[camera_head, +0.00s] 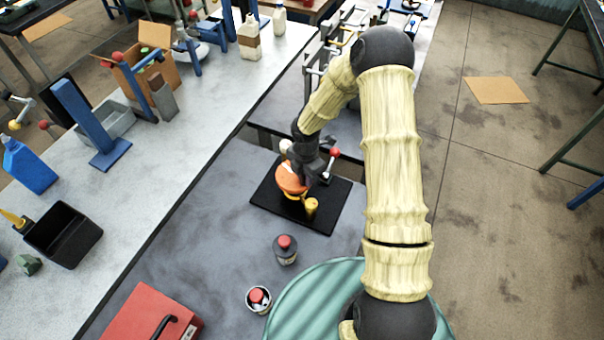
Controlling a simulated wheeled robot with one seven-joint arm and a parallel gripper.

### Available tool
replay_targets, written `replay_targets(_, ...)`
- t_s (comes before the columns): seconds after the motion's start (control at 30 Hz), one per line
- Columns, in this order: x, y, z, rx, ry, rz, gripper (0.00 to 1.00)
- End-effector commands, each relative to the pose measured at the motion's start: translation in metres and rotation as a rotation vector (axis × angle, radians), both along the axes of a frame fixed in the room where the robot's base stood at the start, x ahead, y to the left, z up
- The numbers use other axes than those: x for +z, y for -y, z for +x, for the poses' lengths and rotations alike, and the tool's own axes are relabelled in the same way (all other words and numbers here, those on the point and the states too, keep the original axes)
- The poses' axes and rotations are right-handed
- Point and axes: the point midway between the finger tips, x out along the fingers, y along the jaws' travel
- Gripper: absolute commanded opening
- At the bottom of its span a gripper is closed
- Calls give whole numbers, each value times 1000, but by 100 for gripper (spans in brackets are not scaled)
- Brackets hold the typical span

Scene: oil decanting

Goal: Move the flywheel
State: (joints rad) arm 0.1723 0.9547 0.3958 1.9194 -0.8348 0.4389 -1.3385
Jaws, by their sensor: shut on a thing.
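An orange round part (290,179), which looks like the flywheel, is at the black mat (331,212) on the grey table. My gripper (304,175) reaches down over the mat from the upper right and is shut on the orange part at its right side. The dark gripper body hides part of it, and the fingertips are hard to make out. I cannot tell whether the orange part touches the mat. A yellow piece (311,205) stands on the mat just in front of it. A red ball knob (335,152) shows beside my gripper.
A dark bottle with a red cap (286,250) and a small can (259,299) stand in front of the mat. A red box (150,315) and a green ribbed drum (305,300) are nearer. The grey table between the mat and the left bench is clear.

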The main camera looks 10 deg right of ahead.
Motion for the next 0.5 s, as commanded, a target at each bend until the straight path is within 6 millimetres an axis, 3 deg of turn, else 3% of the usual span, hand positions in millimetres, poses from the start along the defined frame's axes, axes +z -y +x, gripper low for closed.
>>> replay_targets(0.5, 1, 10, 10, 334, 0, 1, 0)
